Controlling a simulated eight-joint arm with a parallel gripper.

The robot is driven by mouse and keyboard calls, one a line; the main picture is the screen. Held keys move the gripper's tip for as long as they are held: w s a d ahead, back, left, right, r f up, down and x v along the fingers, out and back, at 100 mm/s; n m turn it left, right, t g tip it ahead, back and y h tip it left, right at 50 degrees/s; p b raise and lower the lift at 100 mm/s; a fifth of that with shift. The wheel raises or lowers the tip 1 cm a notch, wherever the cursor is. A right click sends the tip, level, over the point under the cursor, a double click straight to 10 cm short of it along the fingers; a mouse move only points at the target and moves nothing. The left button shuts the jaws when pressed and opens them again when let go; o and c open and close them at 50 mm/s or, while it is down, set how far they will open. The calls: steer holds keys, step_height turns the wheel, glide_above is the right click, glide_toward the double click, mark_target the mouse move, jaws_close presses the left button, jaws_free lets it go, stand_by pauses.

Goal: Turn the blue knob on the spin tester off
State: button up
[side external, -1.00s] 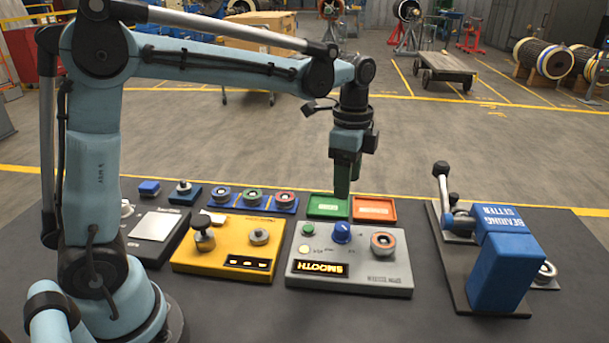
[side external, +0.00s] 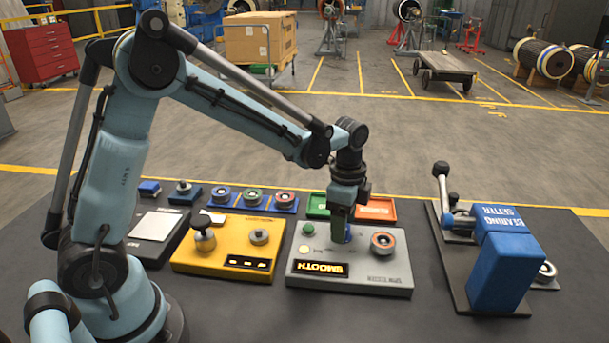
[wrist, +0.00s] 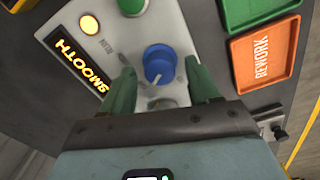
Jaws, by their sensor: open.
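The spin tester (side external: 370,272) is a grey box with a lit display (side external: 320,268) whose visible letters in the wrist view read "SMOOTH". Its blue knob (wrist: 158,67) shows in the wrist view with a white pointer line. In the side view my gripper mostly hides the knob. My gripper (wrist: 160,82) is open, its green fingers on either side of the blue knob, with visible gaps. It also shows over the tester in the side view (side external: 338,240). Whether the fingertips touch the knob cannot be told.
A green button (wrist: 133,5) and a lit yellow lamp (wrist: 103,23) are close to the knob. A bearing (side external: 382,242) sits on the tester's right. A green tray (side external: 316,207) and an orange rework tray (side external: 376,208) lie behind. The blue bearing setter (side external: 500,265) stands to the right.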

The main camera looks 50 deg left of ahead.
steer(key=c, duration=1)
steer(key=shift+c, duration=0.2)
steer(key=shift+n, duration=0.3)
steer(key=n, duration=1.3)
steer(key=shift+a+n, duration=0.1)
steer(key=shift+n, duration=0.2)
steer(key=o, duration=1)
steer(key=shift+o, duration=0.2)
